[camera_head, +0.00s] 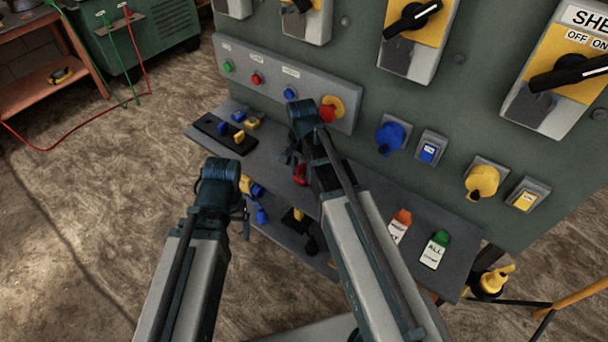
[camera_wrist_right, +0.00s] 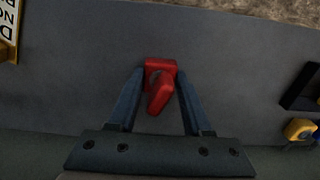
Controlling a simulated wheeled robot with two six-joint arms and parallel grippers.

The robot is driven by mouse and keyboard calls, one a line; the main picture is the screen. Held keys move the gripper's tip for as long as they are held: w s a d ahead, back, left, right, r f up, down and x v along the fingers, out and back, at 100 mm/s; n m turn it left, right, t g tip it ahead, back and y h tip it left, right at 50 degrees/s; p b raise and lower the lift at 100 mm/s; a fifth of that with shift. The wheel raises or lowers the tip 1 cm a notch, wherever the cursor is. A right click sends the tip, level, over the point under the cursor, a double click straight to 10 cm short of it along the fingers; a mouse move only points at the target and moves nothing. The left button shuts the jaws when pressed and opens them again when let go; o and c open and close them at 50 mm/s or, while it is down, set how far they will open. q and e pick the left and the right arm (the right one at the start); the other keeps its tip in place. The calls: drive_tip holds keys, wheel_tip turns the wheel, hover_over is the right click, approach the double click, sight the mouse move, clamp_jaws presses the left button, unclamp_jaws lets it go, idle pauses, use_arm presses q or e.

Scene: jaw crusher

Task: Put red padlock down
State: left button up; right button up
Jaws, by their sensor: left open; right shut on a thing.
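The red padlock (camera_wrist_right: 160,88) is between the fingertips of my right gripper (camera_wrist_right: 160,76) in the right wrist view, with grey shelf surface behind it. In the head view part of the red padlock (camera_head: 300,174) shows beside my right wrist, over the shelf (camera_head: 365,202). I cannot tell whether it touches the shelf. My right gripper (camera_head: 293,162) is mostly hidden by its own wrist in the head view. My left gripper (camera_head: 246,212) is open at the shelf's front edge, its fingers partly hidden by its wrist.
A black tray (camera_head: 212,128) with blue and yellow padlocks lies at the shelf's left end. Orange-topped (camera_head: 400,222) and green-topped (camera_head: 435,248) tags lie at the right. Yellow and blue padlocks (camera_head: 255,192) are near my left gripper. The control panel (camera_head: 345,60) rises behind.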

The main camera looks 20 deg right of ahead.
drive_tip(key=o, duration=1.1)
drive_tip(key=shift+c, duration=0.2)
wheel_tip(320, 180, up, 12)
drive_tip(key=p, duration=1.2)
drive_tip(key=shift+r, duration=0.1)
drive_tip(key=s+a+n+h, duration=0.1)
drive_tip(key=s+a+n, duration=0.9)
drive_tip(key=s+n, duration=0.4)
drive_tip(key=shift+a, duration=0.15)
